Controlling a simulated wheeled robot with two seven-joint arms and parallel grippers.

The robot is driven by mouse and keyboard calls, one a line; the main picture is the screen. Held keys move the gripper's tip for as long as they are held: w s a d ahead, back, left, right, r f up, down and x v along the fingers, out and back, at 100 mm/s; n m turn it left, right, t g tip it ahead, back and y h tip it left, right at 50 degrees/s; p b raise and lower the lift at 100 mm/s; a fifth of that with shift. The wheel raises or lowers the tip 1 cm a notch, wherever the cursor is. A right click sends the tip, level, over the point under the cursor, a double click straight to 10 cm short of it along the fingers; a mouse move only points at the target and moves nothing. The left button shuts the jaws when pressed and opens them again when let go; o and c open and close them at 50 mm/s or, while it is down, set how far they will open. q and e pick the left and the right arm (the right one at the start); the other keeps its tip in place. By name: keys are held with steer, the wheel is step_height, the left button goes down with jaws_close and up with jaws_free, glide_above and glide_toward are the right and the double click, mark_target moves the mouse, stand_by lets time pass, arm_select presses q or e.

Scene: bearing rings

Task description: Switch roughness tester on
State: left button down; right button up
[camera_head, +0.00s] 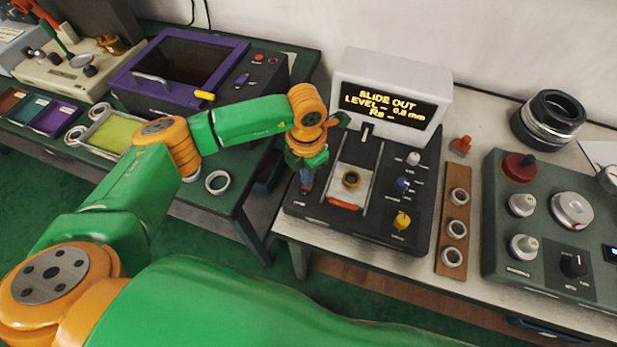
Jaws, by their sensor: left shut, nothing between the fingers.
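The roughness tester is a black console (375,232) with a white display head (392,72) at its back. Its dark screen (388,104) is lit with yellow text reading "SLIDE OUT", "LEVEL - 0.8 mm" and "Ra _". My left gripper (306,186) points down at the console's left edge, shut and empty. It hides part of that edge; I cannot tell whether it touches. My right gripper is out of view.
A brown strip with several rings (459,195) and a small orange part (461,145) lie right of the tester. A grey-green console (545,240) stands further right. A purple-framed box (178,75) and a loose ring (217,182) are on the left table. A gap separates the tables.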

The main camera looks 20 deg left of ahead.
arm_select(q)
step_height(320, 180, up, 6)
steer(key=p, duration=0.3)
steer(key=shift+p, duration=0.3)
